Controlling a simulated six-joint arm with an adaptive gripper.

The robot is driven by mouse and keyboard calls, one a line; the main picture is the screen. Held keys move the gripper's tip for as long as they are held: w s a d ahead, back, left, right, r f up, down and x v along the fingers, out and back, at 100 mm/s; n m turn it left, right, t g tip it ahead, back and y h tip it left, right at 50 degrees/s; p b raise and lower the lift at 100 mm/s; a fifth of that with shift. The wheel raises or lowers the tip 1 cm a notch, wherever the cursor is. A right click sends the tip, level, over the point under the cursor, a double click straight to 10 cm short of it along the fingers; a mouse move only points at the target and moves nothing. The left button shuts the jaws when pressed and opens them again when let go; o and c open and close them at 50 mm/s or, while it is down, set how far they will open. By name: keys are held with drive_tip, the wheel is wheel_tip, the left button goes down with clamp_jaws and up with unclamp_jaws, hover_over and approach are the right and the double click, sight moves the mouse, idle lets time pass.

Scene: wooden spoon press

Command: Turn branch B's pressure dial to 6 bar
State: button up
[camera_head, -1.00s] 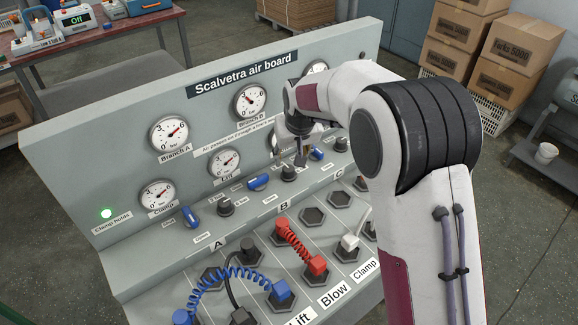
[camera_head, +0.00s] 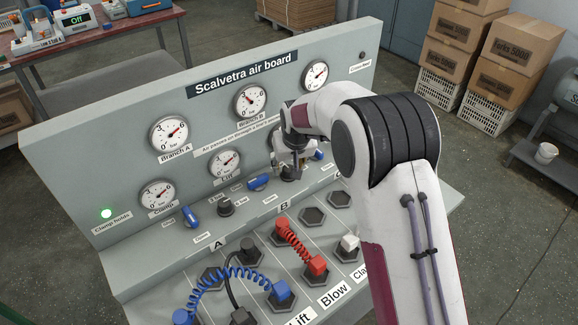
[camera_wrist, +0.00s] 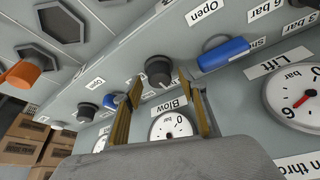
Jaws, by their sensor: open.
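Branch B's dial is a black knob (camera_wrist: 158,72) on the board's sloping ledge, between two blue valve handles. In the wrist view it lies between the tips of my open gripper (camera_wrist: 161,82), one finger on each side; I cannot tell whether they touch it. In the head view my gripper (camera_head: 296,161) points down over this knob and largely covers it. The Branch B gauge (camera_head: 250,102) hangs on the upright panel, its red needle near the 3 as far as I can tell. The knob's pointer setting is not clear.
A blue valve handle (camera_wrist: 222,53) sits close beside the right finger. The Blow gauge (camera_wrist: 172,126) is partly hidden behind the fingers. Red (camera_head: 298,246) and blue (camera_head: 228,279) coiled hoses are plugged in lower on the board. A green lamp (camera_head: 106,214) glows at left.

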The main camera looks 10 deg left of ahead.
drive_tip(key=c, duration=1.1)
drive_tip(key=shift+m+h, duration=0.3)
drive_tip(key=shift+m, duration=0.4)
drive_tip(key=shift+a+f+m+h, duration=0.15)
drive_tip(key=shift+m+h, duration=0.65)
drive_tip(key=shift+m, duration=1.1)
drive_tip(key=shift+a+m+h, duration=0.1)
drive_tip(key=shift+m+h, duration=0.8)
drive_tip(key=shift+m, duration=1.8)
drive_tip(key=shift+s, duration=0.1)
